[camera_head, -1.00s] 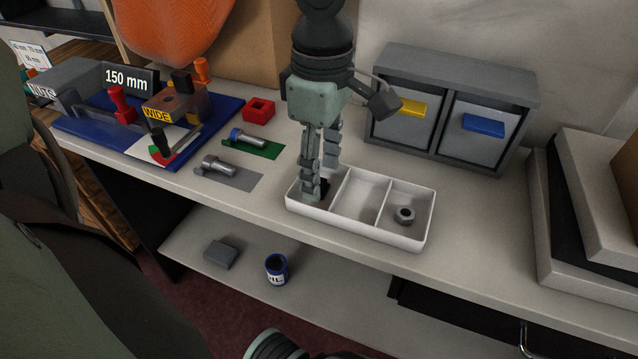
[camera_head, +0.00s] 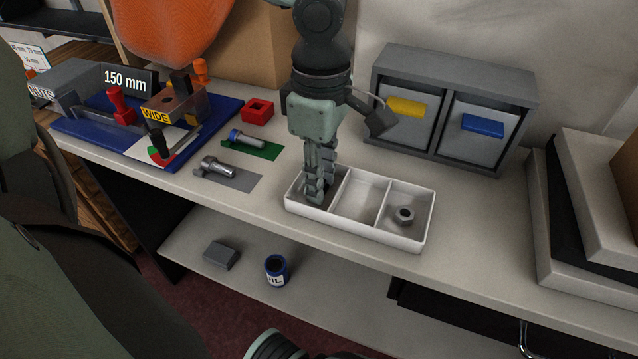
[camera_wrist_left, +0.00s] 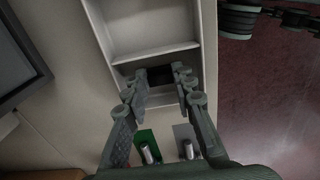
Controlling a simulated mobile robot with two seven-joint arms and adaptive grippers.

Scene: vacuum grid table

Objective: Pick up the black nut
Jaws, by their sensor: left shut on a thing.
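The black nut (camera_wrist_left: 160,76) shows in the left wrist view as a dark block between my left fingertips. In the head view the fingers mostly hide it. My left gripper (camera_head: 318,193) points down into the left compartment of the white tray (camera_head: 358,230) and is shut on the black nut. The wrist view also shows the left gripper (camera_wrist_left: 160,85) with a finger on each side of the nut. Whether the nut touches the tray floor I cannot tell.
Bolts lie on a green mat (camera_head: 265,150) and a grey mat (camera_head: 240,182) to the left. A grey drawer cabinet (camera_head: 455,70) stands behind the tray.

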